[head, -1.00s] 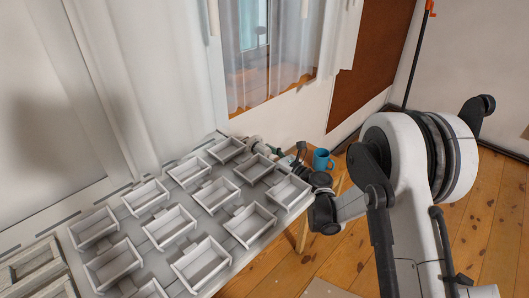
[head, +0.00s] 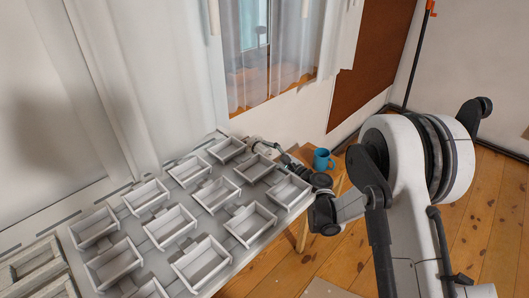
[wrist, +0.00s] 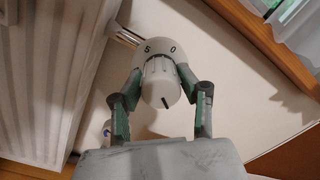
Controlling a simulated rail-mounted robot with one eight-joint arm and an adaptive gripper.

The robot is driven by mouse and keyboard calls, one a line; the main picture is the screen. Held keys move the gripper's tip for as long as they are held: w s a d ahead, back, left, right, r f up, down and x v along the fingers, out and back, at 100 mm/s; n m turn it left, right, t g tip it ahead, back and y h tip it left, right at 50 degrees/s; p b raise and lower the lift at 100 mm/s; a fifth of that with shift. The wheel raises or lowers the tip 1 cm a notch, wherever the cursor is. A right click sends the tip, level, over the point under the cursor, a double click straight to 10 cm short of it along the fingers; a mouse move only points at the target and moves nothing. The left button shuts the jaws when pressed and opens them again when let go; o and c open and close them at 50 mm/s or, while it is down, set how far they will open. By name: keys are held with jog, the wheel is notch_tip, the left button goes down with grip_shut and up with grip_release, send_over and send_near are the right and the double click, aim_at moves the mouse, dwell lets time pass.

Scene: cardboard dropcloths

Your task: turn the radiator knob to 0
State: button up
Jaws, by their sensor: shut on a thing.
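The white radiator knob (wrist: 160,78) is near the upper middle of the wrist view, with a ribbed grip. The numerals 5 and 0 show on its collar, and a dark mark is on its near end, towards the bottom of the picture. My gripper (wrist: 160,73) is shut on the knob, one dark-and-green finger on each side. In the head view my gripper (head: 258,147) is small at the far right corner of the grey panel, and its fingers hide much of the knob. The white ribbed radiator (wrist: 45,75) fills the left of the wrist view.
A blue mug (head: 321,160) stands on a wooden surface just right of my wrist. A curtained window (head: 265,55) is behind. Open wooden floor (head: 480,235) lies to the right.

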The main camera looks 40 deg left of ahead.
jog(key=n, duration=0.7)
jog(key=shift+f+n, duration=0.1)
jog(key=shift+n, duration=0.2)
jog(key=n, duration=0.3)
jog(key=shift+n, duration=0.4)
jog(key=n, duration=0.3)
jog(key=shift+f+n+g, duration=0.1)
jog(key=shift+n+g, duration=0.2)
jog(key=n, duration=0.5)
jog(key=shift+n, duration=0.3)
jog(key=n, duration=0.5)
jog(key=shift+w, duration=0.1)
jog(key=shift+n, duration=0.4)
jog(key=o, duration=1.1)
jog(key=shift+o, duration=0.2)
